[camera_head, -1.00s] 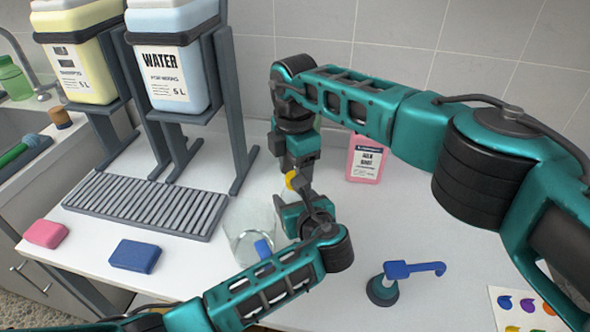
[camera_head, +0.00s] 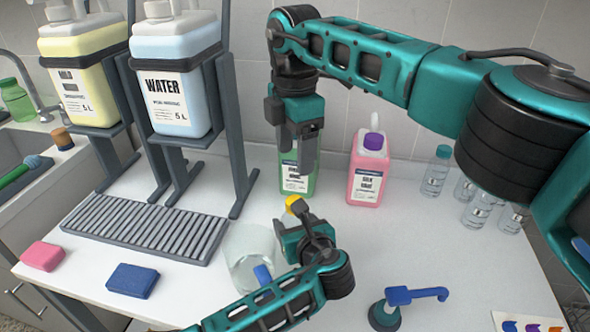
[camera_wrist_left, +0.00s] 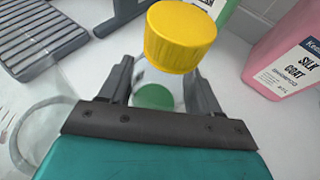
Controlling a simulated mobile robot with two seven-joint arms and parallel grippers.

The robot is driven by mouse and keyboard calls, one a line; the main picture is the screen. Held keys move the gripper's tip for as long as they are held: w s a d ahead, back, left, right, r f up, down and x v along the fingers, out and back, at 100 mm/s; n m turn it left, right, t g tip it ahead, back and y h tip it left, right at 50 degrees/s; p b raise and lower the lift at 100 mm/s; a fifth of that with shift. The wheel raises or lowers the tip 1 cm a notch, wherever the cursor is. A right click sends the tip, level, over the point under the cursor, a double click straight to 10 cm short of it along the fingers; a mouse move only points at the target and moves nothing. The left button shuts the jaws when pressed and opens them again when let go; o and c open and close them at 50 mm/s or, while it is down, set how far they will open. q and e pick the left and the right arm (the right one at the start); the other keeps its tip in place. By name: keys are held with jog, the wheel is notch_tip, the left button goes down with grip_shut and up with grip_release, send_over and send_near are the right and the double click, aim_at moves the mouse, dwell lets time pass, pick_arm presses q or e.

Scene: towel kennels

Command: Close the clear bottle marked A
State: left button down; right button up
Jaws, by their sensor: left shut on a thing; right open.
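My left gripper (camera_head: 293,220) is shut on a clear bottle (camera_wrist_left: 147,78), seen between its two fingers in the left wrist view. A yellow cap (camera_wrist_left: 180,37) sits at the top of this bottle, and the cap also shows in the head view (camera_head: 293,203). Something round and green shows through the clear bottle. The bottle is mostly hidden in the head view, and no letter A is readable. My right gripper (camera_head: 299,165) is open and empty above the yellow cap, apart from it, in front of the green bottle.
A green bottle (camera_head: 296,184) and a pink bottle (camera_head: 368,178) stand behind. Several small clear bottles (camera_head: 436,172) stand at right. A glass beaker (camera_head: 246,248) is left of my left gripper. A blue-handled pump (camera_head: 385,312) is at front right. A slatted rack (camera_head: 150,228) lies left.

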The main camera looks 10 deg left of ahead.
jog(key=shift+r, duration=0.6)
pick_arm(q)
jog(key=shift+c, duration=0.8)
grip_release()
